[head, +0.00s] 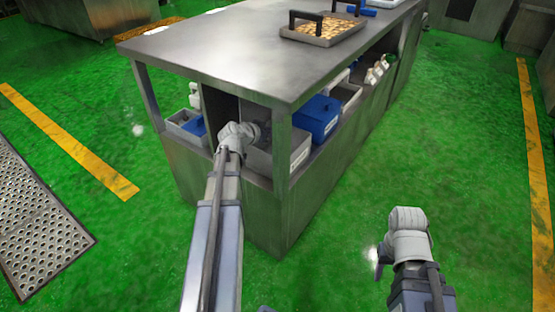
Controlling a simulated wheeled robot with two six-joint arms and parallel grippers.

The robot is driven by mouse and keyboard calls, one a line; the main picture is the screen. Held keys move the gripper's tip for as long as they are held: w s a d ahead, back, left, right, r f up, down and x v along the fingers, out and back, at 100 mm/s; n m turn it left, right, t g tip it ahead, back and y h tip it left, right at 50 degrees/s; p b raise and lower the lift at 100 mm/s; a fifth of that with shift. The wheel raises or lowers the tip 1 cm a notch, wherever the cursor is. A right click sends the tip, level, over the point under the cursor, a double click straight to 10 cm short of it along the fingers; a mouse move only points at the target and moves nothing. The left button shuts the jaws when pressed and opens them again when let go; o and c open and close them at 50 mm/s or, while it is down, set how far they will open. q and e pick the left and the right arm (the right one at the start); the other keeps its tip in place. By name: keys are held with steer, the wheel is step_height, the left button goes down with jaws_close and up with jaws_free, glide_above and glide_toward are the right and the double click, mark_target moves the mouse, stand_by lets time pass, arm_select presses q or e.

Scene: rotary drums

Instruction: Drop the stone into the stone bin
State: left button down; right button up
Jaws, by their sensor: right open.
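I cannot make out a stone anywhere. A grey bin (262,160) with a pale front label stands on the shelf under the steel table; I cannot read which bin it is. My left arm reaches up to the shelf opening and its wrist overlaps this bin. The left gripper's fingers are hidden. My right gripper (379,262) is at the lower right, over the green floor and apart from the table. It is open, its fingers mostly hidden by my wrist, and I see nothing held in it.
The steel table (225,45) carries a tray of brown pieces (322,29) with black handles. A blue box (317,118) and white bottles (377,72) are on its shelf. A perforated floor plate (35,220) lies at left. The floor to the right is clear.

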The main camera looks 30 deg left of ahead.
arm_select(q)
steer(key=shift+f, duration=0.35)
steer(key=c, duration=0.5)
jaws_free()
steer(key=shift+c, duration=0.2)
steer(key=p+v, duration=0.3)
steer(key=v, duration=0.4)
steer(key=shift+s+r+p, duration=0.15)
steer(key=shift+s+p, duration=0.15)
steer(key=shift+s, duration=0.1)
steer(key=shift+a, duration=0.1)
